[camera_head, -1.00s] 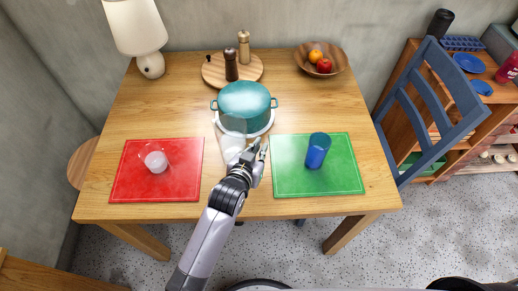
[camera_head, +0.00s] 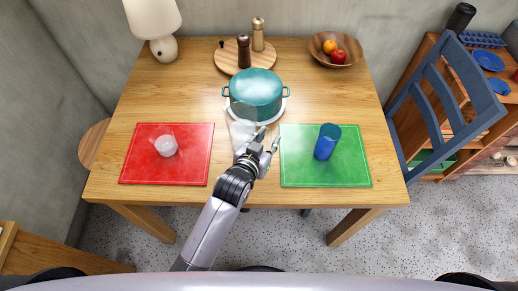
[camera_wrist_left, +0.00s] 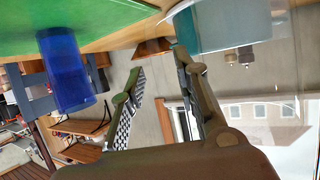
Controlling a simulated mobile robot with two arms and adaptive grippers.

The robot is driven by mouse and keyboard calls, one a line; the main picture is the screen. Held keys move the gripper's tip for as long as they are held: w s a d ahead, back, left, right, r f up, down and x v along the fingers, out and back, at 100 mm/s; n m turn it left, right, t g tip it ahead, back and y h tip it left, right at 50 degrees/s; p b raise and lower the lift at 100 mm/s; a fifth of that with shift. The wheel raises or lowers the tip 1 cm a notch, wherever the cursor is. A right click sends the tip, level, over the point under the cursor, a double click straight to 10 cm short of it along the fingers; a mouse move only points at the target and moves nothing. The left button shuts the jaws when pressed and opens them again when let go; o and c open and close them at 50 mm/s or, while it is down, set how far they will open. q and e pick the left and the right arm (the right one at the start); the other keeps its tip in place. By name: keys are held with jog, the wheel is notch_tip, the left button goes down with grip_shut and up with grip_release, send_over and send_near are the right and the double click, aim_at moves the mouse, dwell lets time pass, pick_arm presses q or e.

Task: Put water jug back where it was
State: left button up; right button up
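The clear water jug (camera_head: 242,132) stands on the table just in front of the teal pot, between the red and green mats. Its outline is faint. My left gripper (camera_head: 268,138) is at the jug's right side, with its fingers spread and nothing seen between them. In the left wrist view, the two fingers of the left gripper (camera_wrist_left: 163,92) are apart, and a see-through shape, likely the jug, is at the right. Whether a finger touches the jug I cannot tell. My right gripper is not in view.
The teal pot (camera_head: 256,92) is behind the jug. A blue cup (camera_head: 326,142) stands on the green mat (camera_head: 352,165), right of my gripper. A clear glass (camera_head: 166,145) stands on the red mat (camera_head: 140,170). A blue chair (camera_head: 440,105) is at the table's right.

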pick_arm(q)
jog(key=v, duration=1)
jog(key=shift+s, duration=0.3)
jog(key=shift+a+r, duration=0.1)
jog(key=s+a+f+g+y, duration=0.1)
jog(key=a, duration=0.2)
jog(key=s+a+f+n+g+y, duration=0.1)
jog(key=s+a+f, duration=0.1)
jog(key=a, duration=0.1)
jog(key=s+a+f+g+y, duration=0.1)
jog(key=s+a+f+g, duration=0.1)
jog(key=a, duration=0.2)
jog(key=shift+s+n, duration=0.25)
jog(key=shift+n, duration=0.05)
jog(key=s+a+f+n+g+y, duration=0.1)
jog(key=s+a+f+g+y, duration=0.1)
jog(key=s+a+g, duration=0.55)
jog(key=s+a+f+t, duration=0.1)
jog(key=s+f, duration=0.2)
jog(key=f, duration=1.1)
jog(key=s+f, duration=0.2)
jog(key=f, duration=1.2)
jog(key=s+a+f, duration=0.3)
jog(key=s+f, duration=1)
jog(key=s, duration=0.3)
jog(key=shift+f+g, duration=0.4)
jog(key=shift+g, duration=0.05)
